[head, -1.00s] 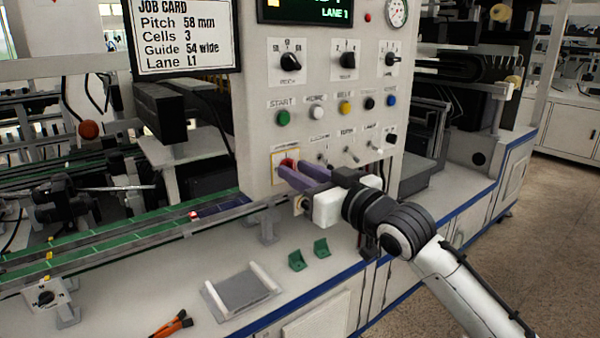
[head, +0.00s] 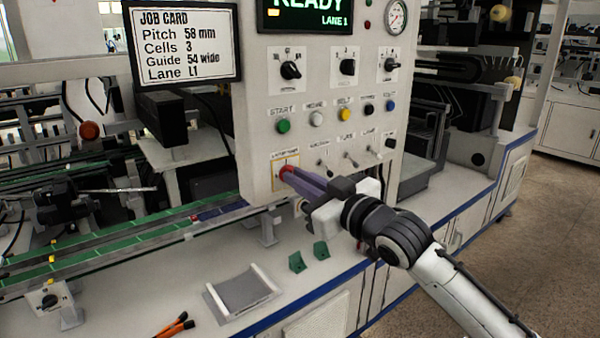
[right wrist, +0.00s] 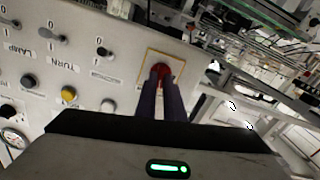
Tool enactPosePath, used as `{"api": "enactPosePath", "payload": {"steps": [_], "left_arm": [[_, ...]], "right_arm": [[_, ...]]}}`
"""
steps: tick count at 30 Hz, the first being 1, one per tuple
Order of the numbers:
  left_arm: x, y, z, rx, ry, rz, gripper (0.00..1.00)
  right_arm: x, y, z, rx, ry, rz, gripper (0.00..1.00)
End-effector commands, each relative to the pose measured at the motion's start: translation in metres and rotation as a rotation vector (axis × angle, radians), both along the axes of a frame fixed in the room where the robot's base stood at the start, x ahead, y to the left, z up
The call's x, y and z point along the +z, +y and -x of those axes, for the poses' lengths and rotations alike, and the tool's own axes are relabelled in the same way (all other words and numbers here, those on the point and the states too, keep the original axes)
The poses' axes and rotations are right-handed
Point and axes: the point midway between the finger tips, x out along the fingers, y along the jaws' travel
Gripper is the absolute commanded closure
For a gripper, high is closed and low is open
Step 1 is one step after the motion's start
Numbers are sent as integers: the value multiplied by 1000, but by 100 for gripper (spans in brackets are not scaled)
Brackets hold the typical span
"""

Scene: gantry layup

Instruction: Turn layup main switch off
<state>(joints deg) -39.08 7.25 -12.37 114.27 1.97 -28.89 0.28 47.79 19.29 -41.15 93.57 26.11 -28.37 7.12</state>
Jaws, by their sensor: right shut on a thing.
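The layup main switch (head: 285,170) is a red rotary knob on a yellow-bordered plate at the lower left of the white control panel. It also shows in the right wrist view (right wrist: 162,71), between the fingertips. My right gripper (head: 290,174) reaches it from the front right, and its purple fingers are shut on the red knob. The fingers hide part of the knob, so its exact angle cannot be read. The display (head: 314,12) above reads READY, LANE 1. My left gripper is not in view.
Small toggle switches (head: 350,158) sit just right of the knob, with a row of coloured buttons (head: 345,114) above. A job card screen (head: 182,44) is at upper left. Green brackets (head: 297,262) and a grey tray (head: 243,293) lie on the bench below.

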Motion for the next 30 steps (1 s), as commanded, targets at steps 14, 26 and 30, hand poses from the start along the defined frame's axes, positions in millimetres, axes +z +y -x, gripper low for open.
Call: {"api": "enactPosePath", "payload": {"steps": [14, 26, 30], "left_arm": [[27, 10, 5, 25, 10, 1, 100], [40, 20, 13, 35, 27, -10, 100], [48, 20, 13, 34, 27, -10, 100]], "right_arm": [[2, 1, 1, 1, -263, 368, 100], [1, 2, 2, 1, -488, 673, 100], [0, 2, 2, 1, -564, 779, 100]]}}
